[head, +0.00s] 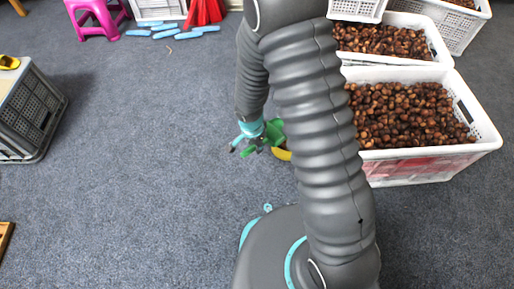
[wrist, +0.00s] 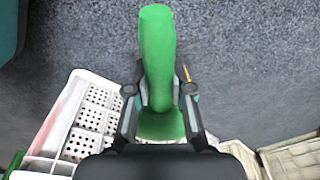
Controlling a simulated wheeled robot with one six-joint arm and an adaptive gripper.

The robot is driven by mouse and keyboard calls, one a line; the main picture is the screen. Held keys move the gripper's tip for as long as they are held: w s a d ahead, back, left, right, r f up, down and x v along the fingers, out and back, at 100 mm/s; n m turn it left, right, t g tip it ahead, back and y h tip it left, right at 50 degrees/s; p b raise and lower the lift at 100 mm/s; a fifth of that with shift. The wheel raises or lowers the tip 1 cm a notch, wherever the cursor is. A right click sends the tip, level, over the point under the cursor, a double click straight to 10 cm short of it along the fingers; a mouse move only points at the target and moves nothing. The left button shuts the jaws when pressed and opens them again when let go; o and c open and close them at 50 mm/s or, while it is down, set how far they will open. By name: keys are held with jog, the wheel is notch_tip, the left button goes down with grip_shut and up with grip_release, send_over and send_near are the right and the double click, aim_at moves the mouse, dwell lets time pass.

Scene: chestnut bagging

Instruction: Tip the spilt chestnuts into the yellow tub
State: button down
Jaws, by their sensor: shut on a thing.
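My gripper (head: 258,142) is low over the carpet, left of my arm's thick grey links in the head view. It is shut on a green tool (head: 275,131), perhaps a scoop. In the wrist view the green tool (wrist: 157,55) stands between the two fingers, its rounded end pointing away; a wider green part shows below. A sliver of the yellow tub (head: 282,154) shows just right of and below my gripper; my arm hides the rest. I see no loose chestnuts on the visible floor, and cannot tell whether the tool holds any.
A white crate of chestnuts (head: 484,128) stands right of my arm, with another (head: 433,45) behind it. A grey crate (head: 32,118) is at the left. The carpet left of my gripper is clear.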

jog(key=shift+f+b, duration=0.3)
jog(key=shift+b, duration=0.1)
jog(key=shift+s+a+t+h+b, duration=0.15)
jog(key=shift+t+h+b, duration=0.15)
jog(key=shift+h+b, duration=0.1)
jog(key=shift+r, duration=0.1)
jog(key=shift+w+d+p+v, duration=0.1)
jog(key=shift+p+v, duration=0.3)
jog(key=shift+v, duration=0.35)
jog(key=shift+w+d+p+v, duration=0.15)
jog(key=shift+p+v, duration=0.25)
jog(key=shift+v, duration=0.3)
jog(key=shift+r, duration=0.15)
